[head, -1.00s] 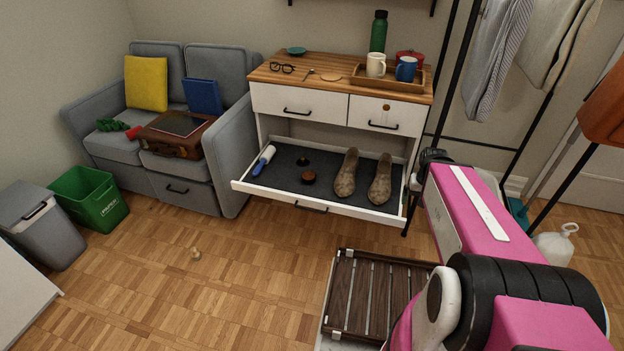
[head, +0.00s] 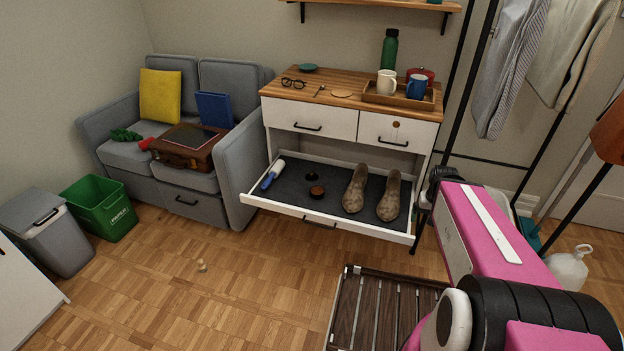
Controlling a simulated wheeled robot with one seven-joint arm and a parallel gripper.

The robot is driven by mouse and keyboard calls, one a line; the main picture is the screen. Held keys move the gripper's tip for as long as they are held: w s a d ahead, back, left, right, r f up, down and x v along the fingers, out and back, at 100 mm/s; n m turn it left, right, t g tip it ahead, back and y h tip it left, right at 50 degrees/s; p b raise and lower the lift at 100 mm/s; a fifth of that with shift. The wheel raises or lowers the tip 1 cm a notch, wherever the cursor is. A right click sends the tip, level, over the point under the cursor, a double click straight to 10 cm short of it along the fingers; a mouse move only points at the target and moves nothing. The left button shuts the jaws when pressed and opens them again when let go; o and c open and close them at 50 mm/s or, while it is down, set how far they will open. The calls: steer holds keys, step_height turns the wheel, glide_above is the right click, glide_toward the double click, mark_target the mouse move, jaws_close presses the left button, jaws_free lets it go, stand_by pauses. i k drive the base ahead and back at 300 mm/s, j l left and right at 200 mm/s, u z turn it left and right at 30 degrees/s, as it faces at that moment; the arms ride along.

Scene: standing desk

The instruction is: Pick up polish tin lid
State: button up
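Two small round pieces lie on the dark lining of the open lower drawer (head: 279,203). One is a dark, flat disc with a raised middle (head: 312,175). The other is a brown, round tin-like piece (head: 317,191) just in front of it. They look like the polish tin and its lid, but at this size I cannot tell for certain which is which. My pink arm reaches in from the lower right, with a dark joint near the drawer's right end. My gripper's fingers do not show.
A lint roller (head: 272,175) lies left in the drawer, and a pair of brown shoes (head: 357,189) stands right. A slatted rack (head: 386,312) is on the floor in front. A clothes rack stands right. A small object (head: 202,265) lies on the otherwise open floor at left.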

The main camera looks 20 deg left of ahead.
mark_target(311, 177)
steer(key=i+u, duration=0.5)
steer(key=i+l+u, duration=0.25)
steer(key=i+u, duration=0.2)
steer(key=k, duration=0.05)
